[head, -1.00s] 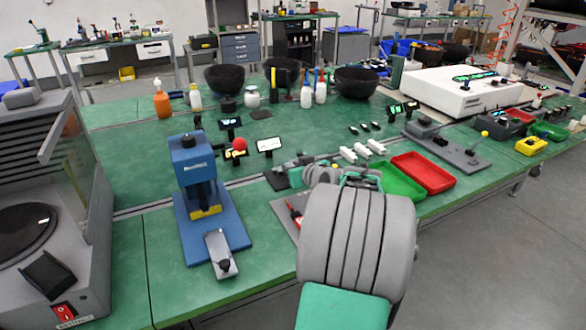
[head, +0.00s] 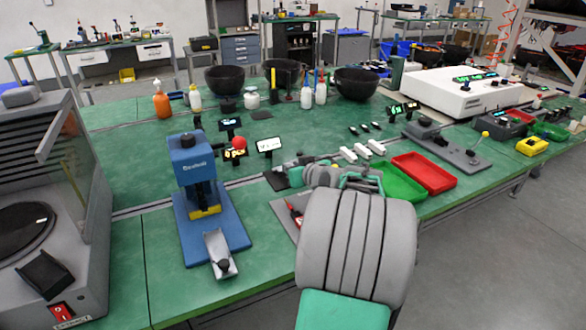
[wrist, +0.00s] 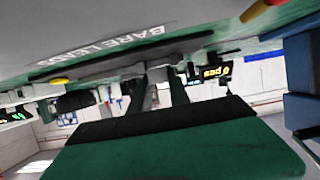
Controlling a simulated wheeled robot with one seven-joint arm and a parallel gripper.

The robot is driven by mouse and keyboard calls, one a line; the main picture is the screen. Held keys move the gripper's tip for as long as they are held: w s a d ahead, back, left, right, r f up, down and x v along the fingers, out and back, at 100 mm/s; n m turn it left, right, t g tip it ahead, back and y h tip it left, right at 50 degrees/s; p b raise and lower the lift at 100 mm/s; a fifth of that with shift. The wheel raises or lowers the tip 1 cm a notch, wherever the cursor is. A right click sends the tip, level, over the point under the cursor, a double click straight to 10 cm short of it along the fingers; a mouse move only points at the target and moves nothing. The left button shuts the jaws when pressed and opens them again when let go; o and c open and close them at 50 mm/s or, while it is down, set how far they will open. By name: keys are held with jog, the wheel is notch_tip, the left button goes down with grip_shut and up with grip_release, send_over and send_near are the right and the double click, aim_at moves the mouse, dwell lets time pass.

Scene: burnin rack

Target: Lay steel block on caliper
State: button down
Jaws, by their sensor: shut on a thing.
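In the wrist view my gripper (wrist: 165,82) shows as two dark fingers reaching out from a broad green and black palm. It is shut on a small grey piece, the steel block (wrist: 155,88), seen between the fingers. In the head view my own grey and green arm covers the fingertips and the block. I cannot make out the caliper for certain in either view; part of the bench behind my arm is hidden.
A grey panel lettered "BARE LEADS" (wrist: 120,42) is close to my gripper in the wrist view. A blue press (head: 195,165) stands left of my arm. Green (head: 400,184) and red (head: 424,173) trays lie to the right, with white blocks (head: 362,150) behind.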

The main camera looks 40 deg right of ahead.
jog(key=shift+f+b, duration=0.15)
jog(key=shift+b, duration=0.3)
dwell(0.5)
jog(key=shift+f+b, duration=0.35)
jog(key=shift+f+b, duration=0.3)
jog(key=c, duration=1.6)
grip_release()
jog(key=o, duration=0.5)
jog(key=shift+c, duration=0.2)
jog(key=shift+f, duration=0.1)
jog(key=v, duration=0.8)
jog(key=shift+p, duration=0.35)
